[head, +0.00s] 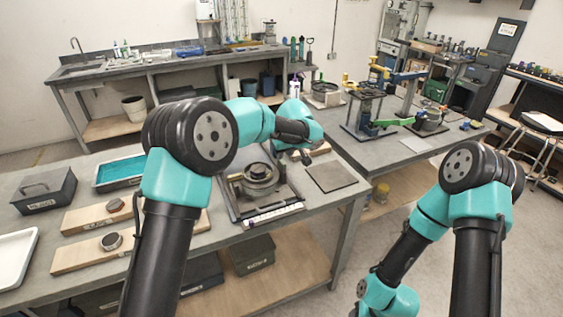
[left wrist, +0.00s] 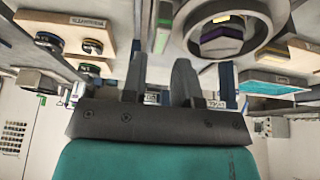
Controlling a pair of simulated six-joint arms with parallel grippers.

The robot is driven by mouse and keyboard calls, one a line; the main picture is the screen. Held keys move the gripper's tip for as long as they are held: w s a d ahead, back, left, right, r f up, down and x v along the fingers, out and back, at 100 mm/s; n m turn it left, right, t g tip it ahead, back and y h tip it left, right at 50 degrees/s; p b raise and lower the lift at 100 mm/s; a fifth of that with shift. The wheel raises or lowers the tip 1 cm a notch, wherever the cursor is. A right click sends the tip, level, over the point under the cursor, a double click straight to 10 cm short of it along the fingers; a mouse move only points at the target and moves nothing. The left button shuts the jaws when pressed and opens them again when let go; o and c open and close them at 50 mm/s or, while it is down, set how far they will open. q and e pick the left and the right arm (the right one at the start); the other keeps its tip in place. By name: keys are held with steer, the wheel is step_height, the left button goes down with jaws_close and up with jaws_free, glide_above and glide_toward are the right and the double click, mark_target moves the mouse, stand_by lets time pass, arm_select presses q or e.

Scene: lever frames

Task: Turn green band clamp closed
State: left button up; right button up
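A green lever (head: 394,122) sits on the right-hand table beside a round dark clamp-like fixture (head: 429,121); I take it for the green band clamp, but it is small here. My left gripper (head: 300,156) hangs over the near table, to the left of that lever and well apart from it. In the left wrist view its two fingers (left wrist: 162,88) stand apart with nothing held between them. Beyond them a large round ring (left wrist: 182,33) and a narrow green strip (left wrist: 163,27) show. My right gripper is out of the head view, below its bottom edge.
On the near table stand a round metal fixture (head: 258,180) on a framed base, a flat dark plate (head: 331,177), wooden boards (head: 85,257), a blue-filled tray (head: 120,171) and a dark box (head: 44,190). A metal stand (head: 364,108) is left of the green lever.

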mark_target(282, 161)
arm_select(q)
steer(key=x, duration=0.6)
jaws_close()
